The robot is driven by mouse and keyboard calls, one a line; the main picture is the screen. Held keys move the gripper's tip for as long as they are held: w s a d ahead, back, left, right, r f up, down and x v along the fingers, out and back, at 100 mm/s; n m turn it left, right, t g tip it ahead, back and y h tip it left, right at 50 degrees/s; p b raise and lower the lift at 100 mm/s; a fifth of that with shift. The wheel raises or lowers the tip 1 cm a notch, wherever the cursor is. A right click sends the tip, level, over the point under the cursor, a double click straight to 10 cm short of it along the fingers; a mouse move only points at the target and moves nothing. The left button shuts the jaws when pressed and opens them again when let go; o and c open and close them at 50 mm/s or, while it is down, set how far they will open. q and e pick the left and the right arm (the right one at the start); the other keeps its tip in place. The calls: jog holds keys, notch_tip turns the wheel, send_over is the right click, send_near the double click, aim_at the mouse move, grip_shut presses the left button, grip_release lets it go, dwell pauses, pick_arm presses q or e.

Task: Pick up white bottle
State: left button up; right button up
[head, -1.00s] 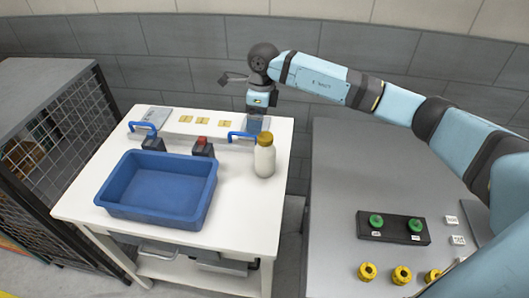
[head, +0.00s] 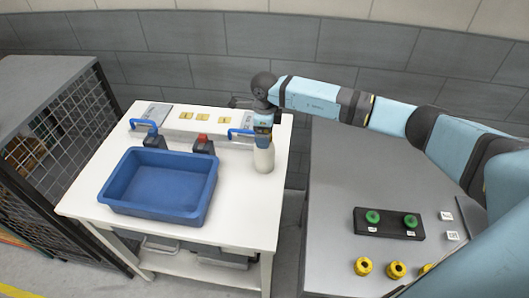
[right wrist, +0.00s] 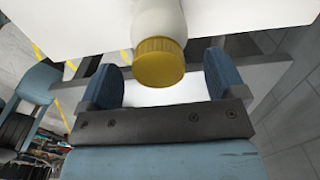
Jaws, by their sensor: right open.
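The white bottle (head: 264,158) stands upright on the right part of the white table (head: 235,220). In the right wrist view its yellow cap (right wrist: 160,62) and part of its white body (right wrist: 158,18) show near the fingers. My right gripper (right wrist: 165,88) is open, with one blue finger on each side of the cap's line and the cap slightly beyond the fingertips or between them; I cannot tell which. In the head view my right gripper (head: 263,134) is over the bottle's top and hides its cap. My left gripper is not in view.
A blue bin (head: 160,207) sits on the table left of the bottle. Blue handles (head: 243,132) and a red-topped block (head: 203,145) stand behind it. A grey table (head: 330,200) with green knobs (head: 372,217) is at the right. A mesh cage (head: 75,118) is at the left.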

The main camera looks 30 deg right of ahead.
aim_at(265, 152)
notch_tip(265, 152, down, 3)
jog(key=shift+a+f, duration=0.1)
jog(key=c, duration=1.4)
